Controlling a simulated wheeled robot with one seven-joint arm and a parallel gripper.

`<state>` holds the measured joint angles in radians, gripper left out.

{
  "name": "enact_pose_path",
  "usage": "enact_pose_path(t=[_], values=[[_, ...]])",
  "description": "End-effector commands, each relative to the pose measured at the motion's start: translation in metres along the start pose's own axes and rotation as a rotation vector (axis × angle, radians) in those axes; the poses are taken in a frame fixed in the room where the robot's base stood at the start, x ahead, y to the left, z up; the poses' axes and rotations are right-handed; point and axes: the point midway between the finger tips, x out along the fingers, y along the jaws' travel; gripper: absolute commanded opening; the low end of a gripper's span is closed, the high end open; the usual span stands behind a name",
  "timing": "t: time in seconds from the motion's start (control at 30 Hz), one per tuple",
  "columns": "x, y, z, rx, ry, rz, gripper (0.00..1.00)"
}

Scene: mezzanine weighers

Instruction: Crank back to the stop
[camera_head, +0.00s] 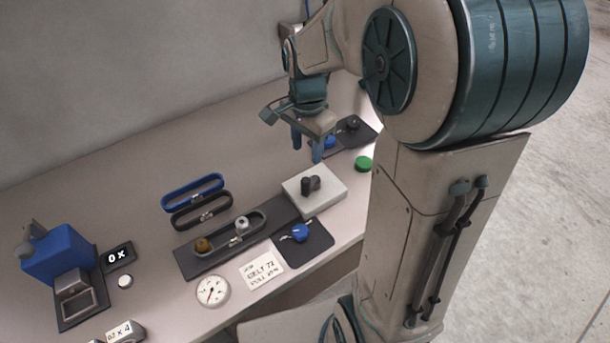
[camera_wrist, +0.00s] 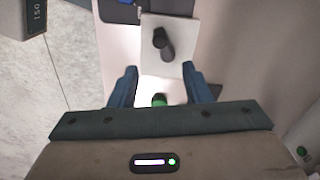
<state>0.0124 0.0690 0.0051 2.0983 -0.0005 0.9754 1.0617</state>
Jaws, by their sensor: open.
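A black crank (camera_head: 311,186) with an upright handle sits on a pale square plate (camera_head: 331,199) near the right part of the bench. The crank (camera_wrist: 162,43) also shows in the wrist view, on its plate (camera_wrist: 181,31), beyond the fingertips. My gripper (camera_head: 307,147) is above the bench, behind and above the crank plate in the head view. Its two blue fingers (camera_wrist: 161,72) are apart with nothing between them, and the crank is clear of them. The crank's stop cannot be made out.
A belt track with two pulleys (camera_head: 242,222) lies left of the crank. A blue knob (camera_head: 300,233) on a dark pad is in front of it. A green button (camera_head: 364,164) is to the right. A dial gauge (camera_head: 212,291), a card (camera_head: 261,270) and a blue machine (camera_head: 58,256) stand further left.

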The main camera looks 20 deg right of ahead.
Motion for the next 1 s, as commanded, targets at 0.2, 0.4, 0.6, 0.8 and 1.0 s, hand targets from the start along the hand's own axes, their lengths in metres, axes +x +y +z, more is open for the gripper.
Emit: enact_pose_path(t=[0.2,0.4,0.6,0.8,1.0], values=[[0.046,0.001,0.001,-0.002,-0.003,0.005,0.44],[0.086,0.001,0.001,-0.003,-0.003,0.005,0.44],[0.111,0.001,0.001,-0.003,-0.001,0.002,0.44],[0.121,0.0,0.001,-0.003,0.0,0.0,0.44],[0.121,0.0,0.001,-0.003,0.0,-0.001,0.44]])
